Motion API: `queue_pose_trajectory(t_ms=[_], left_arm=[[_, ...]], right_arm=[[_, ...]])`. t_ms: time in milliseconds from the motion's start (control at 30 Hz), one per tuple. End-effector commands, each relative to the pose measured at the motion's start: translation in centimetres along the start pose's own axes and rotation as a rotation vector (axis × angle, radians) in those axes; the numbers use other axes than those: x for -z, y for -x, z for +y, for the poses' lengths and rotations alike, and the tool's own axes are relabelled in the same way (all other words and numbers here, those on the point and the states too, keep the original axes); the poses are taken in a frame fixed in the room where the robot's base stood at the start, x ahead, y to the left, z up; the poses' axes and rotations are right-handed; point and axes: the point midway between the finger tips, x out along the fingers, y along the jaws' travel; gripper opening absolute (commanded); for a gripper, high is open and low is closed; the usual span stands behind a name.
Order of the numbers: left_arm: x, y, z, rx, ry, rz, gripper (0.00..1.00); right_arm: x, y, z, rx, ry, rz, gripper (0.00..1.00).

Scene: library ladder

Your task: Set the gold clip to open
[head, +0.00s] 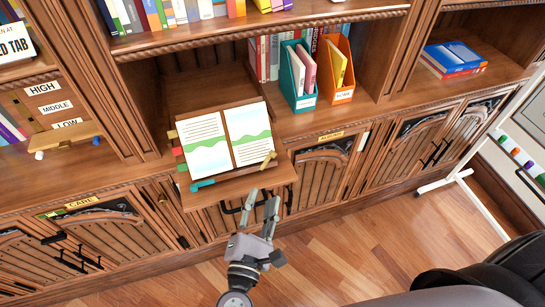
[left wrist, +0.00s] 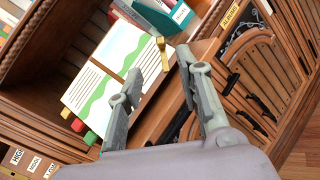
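The gold clip (head: 268,160) sits at the lower right corner of an open book (head: 222,138) on a wooden book stand (head: 283,174), tilted up to the right in the head view. In the left wrist view the gold clip (left wrist: 162,52) shows just beyond my fingers. A teal clip (head: 202,184) is at the book's lower left. My left gripper (head: 261,196) is open and empty, in front of and below the stand's front edge; its spread fingers also show in the left wrist view (left wrist: 156,68). It appears apart from the clip. My right gripper is not in view.
Teal (head: 299,78) and orange (head: 337,70) file holders stand on the shelf right of the book. Cabinet doors (head: 322,166) with black handles lie below. A small wooden rail (head: 66,137) is at left, a whiteboard stand (head: 462,178) at right. The wood floor in front is clear.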

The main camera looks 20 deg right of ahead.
Motion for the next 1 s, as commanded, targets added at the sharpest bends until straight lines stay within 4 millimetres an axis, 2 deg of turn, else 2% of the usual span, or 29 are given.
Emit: queue_pose_trajectory(t_ms=[33, 300, 500, 700, 1000], left_arm=[[-0.4, -1.4, 0.3, -0.003, 0.0, -0.002, 0.33], [-0.2, -7.2, 0.2, -0.001, -0.002, -0.001, 0.33], [-0.1, -10.6, 0.1, 0.0, -0.003, -0.001, 0.33], [0.0, -12.2, 0.0, 0.0, -0.002, 0.0, 0.33], [0.0, -12.4, 0.0, 0.0, -0.002, 0.001, 0.33]], right_arm=[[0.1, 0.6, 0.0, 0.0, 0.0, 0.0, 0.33], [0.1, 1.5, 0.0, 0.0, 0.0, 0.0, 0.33], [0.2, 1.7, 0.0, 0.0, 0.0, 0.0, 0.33], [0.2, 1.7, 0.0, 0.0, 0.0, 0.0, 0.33], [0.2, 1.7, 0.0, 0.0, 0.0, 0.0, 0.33]])
